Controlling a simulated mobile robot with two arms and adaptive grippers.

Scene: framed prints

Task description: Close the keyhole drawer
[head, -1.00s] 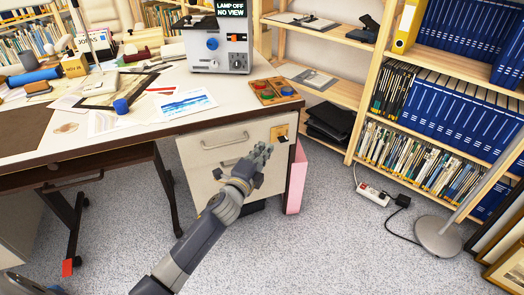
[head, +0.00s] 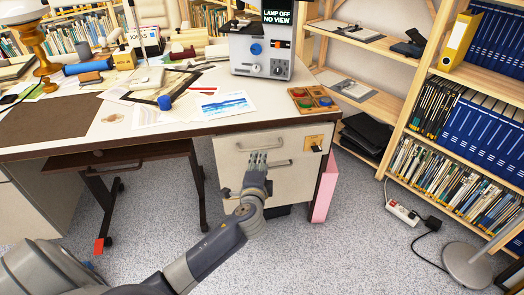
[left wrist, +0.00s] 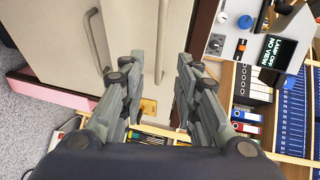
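The keyhole drawer (head: 234,150) is the upper drawer of the pale unit under the desk's right side. It has a bar handle (head: 258,143) and a brass keyhole plate (head: 316,144) with a dark key-like piece at its right end. I cannot tell how far its front stands out. My left gripper (head: 257,158) is in front of the unit, over the lower drawer's handle (head: 277,163) in the head view. In the left wrist view the left gripper's fingers (left wrist: 162,75) are apart and empty, with the drawer front (left wrist: 142,65) and the plate (left wrist: 149,108) beyond. My right gripper is not in view.
The desk top (head: 160,128) overhangs the drawers and holds papers, a lamp-box device (head: 262,50) and a coloured-button tray (head: 313,101). A pink panel (head: 325,188) stands right of the unit. A power strip (head: 402,212) lies by the shelves. The floor in front is clear.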

